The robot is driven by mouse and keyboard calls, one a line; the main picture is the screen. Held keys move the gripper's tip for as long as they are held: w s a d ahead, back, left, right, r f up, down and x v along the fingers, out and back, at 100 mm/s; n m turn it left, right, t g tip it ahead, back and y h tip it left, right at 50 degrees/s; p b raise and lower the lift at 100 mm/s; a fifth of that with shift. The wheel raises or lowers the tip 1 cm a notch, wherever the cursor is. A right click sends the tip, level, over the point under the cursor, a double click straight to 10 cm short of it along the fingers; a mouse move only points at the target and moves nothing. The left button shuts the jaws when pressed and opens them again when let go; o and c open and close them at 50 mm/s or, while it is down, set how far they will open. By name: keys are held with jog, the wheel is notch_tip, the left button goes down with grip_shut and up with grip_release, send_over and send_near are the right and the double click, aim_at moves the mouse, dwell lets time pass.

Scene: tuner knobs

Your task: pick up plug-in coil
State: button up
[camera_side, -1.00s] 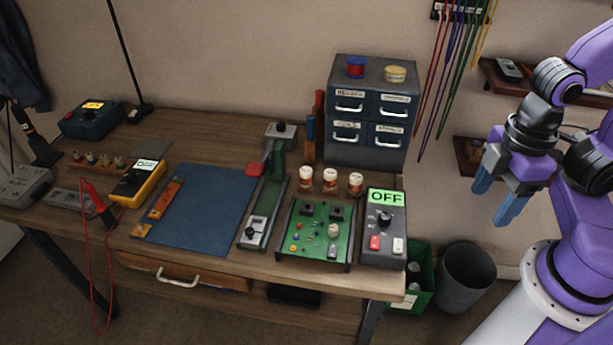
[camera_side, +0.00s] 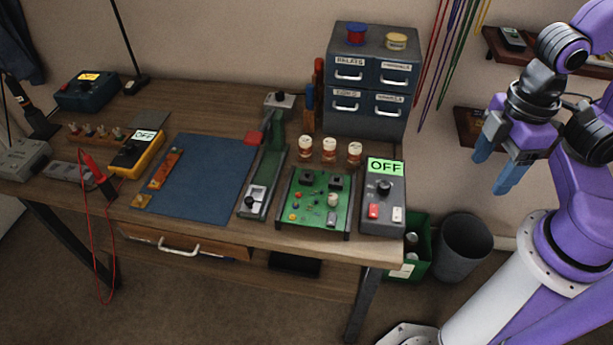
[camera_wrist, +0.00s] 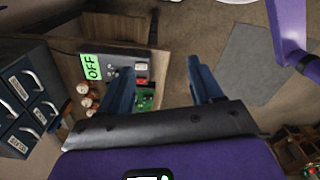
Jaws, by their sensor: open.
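Three small upright cylinders with white tops and orange-brown bodies look like the plug-in coils. In the side view, the left coil (camera_side: 305,148), middle coil (camera_side: 330,149) and right coil (camera_side: 355,152) stand in a row behind the green circuit board (camera_side: 314,202). They also show at the left in the wrist view (camera_wrist: 87,101). My gripper (camera_side: 489,176) is open and empty, in the air right of the bench and well apart from the coils. Its two blue fingers also show in the wrist view (camera_wrist: 158,66), with the left finger partly covering the board.
A grey control box (camera_side: 384,205) reading OFF stands right of the board. A drawer cabinet (camera_side: 369,85) rises behind the coils. A bin (camera_side: 462,248) stands on the floor beside the bench.

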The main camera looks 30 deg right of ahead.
jog(key=c, duration=0.3)
jog(key=n+t+h, duration=0.1)
jog(key=n, duration=1.6)
send_over(305, 139)
jog(key=s, duration=0.2)
notch_tip(305, 139, down, 4)
jog(key=f, duration=0.4)
jog(key=w+f, duration=0.1)
jog(key=f, duration=0.6)
jog(key=shift+w+f, duration=0.25)
jog(key=shift+f, duration=0.1)
jog(key=shift+w+f, duration=0.2)
jog(key=shift+f, duration=2.4)
